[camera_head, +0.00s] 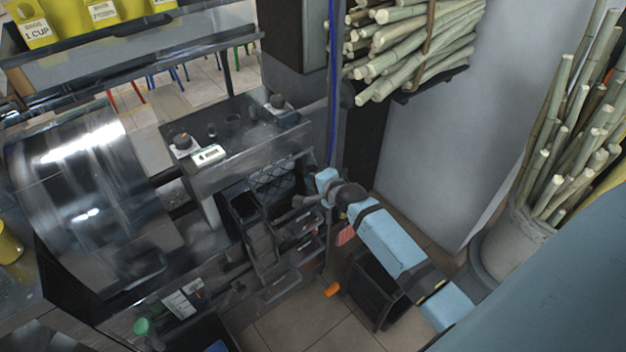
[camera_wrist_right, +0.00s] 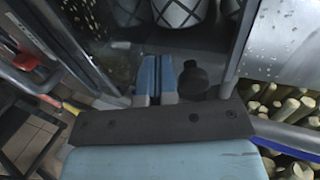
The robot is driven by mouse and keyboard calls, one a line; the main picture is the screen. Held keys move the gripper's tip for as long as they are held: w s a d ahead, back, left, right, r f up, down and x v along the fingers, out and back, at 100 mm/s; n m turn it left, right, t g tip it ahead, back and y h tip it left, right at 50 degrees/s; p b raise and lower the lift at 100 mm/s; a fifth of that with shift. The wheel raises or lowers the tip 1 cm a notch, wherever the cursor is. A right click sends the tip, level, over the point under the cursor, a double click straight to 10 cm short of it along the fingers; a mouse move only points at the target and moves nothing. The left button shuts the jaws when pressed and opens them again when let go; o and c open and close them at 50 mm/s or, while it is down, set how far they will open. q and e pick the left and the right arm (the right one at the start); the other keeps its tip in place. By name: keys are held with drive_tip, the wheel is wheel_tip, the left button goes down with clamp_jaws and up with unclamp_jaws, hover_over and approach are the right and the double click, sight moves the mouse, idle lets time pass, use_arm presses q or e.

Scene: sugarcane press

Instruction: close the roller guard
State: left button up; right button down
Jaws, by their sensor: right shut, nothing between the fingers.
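The press rollers (camera_wrist_right: 185,12), pale with a dark crosshatch, show at the top of the right wrist view. They also show in the head view (camera_head: 275,180), inside the dark press housing. A round black knob (camera_wrist_right: 193,78) stands just right of my right gripper's fingers; it may belong to the roller guard. The guard's own outline and how far it stands open are hard to make out. My right gripper (camera_wrist_right: 155,62) has its blue fingers together, with nothing between them, in front of the press. In the head view, it (camera_head: 300,202) is at the press's right side. My left gripper is out of view.
A black bin (camera_head: 375,290) stands on the tiled floor below my right arm. Cut cane lies on a rack (camera_head: 430,90) at top right, and more stands in a pot (camera_head: 515,245). A counter (camera_head: 245,165) holds small items. A curved shiny metal cover (camera_head: 90,200) is at left.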

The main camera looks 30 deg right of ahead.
drive_tip(key=shift+f, duration=0.2)
drive_tip(key=w+f+t+b, duration=0.1)
drive_tip(key=t+b, duration=0.1)
drive_tip(key=b, duration=0.2)
drive_tip(key=shift+w+f, duration=0.15)
drive_tip(key=shift+w+a+t+p, duration=0.1)
drive_tip(key=shift+w+t+p, duration=0.25)
drive_tip(key=shift+w, duration=0.5)
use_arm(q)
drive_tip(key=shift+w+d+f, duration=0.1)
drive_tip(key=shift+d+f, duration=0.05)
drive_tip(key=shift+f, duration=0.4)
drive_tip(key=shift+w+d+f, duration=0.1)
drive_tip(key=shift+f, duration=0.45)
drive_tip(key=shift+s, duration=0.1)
